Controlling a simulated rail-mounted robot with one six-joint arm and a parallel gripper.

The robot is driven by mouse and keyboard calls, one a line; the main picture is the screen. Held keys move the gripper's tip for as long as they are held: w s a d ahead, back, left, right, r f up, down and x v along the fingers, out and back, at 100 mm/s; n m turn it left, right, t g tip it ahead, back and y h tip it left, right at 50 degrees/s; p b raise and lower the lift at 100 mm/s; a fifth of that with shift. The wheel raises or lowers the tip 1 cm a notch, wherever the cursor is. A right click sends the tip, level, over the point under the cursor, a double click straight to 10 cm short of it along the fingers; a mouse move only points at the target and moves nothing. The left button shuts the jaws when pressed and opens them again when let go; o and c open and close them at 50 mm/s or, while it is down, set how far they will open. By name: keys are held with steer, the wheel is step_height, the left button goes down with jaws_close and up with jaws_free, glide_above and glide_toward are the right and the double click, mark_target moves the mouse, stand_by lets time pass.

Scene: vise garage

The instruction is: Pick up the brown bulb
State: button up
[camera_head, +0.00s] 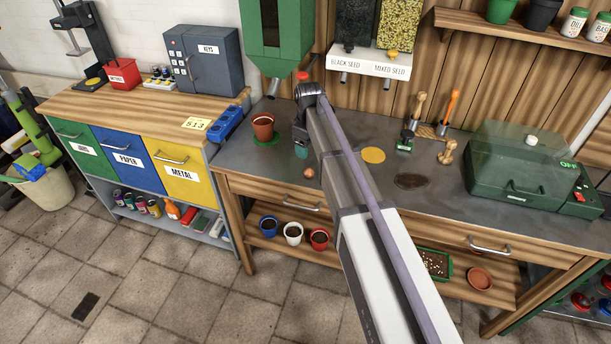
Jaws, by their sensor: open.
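The brown bulb (309,173) is a small round thing lying on the grey bench top near its front edge. My gripper (301,151) hangs over the bench just behind and slightly left of the bulb, apart from it in the picture. It is open and I see nothing held in it. My arm link hides part of the gripper and the bench to its right. The exact height of the fingertips above the bench is hard to tell.
A terracotta pot (263,127) on a green saucer stands left of my gripper. A yellow disc (373,155) and a dark soil patch (411,181) lie to the right. Hand tools (446,152) and a lidded green box (522,180) stand farther right. Seed dispensers (369,62) hang behind.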

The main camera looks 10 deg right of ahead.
mark_target(309, 170)
step_height(309, 170, down, 5)
steer(key=b, duration=0.4)
steer(key=shift+f, duration=0.15)
steer(key=f+b, duration=0.5)
steer(key=shift+s+f, duration=0.1)
steer(key=shift+s, duration=0.1)
steer(key=shift+r, duration=0.25)
steer(key=c, duration=1)
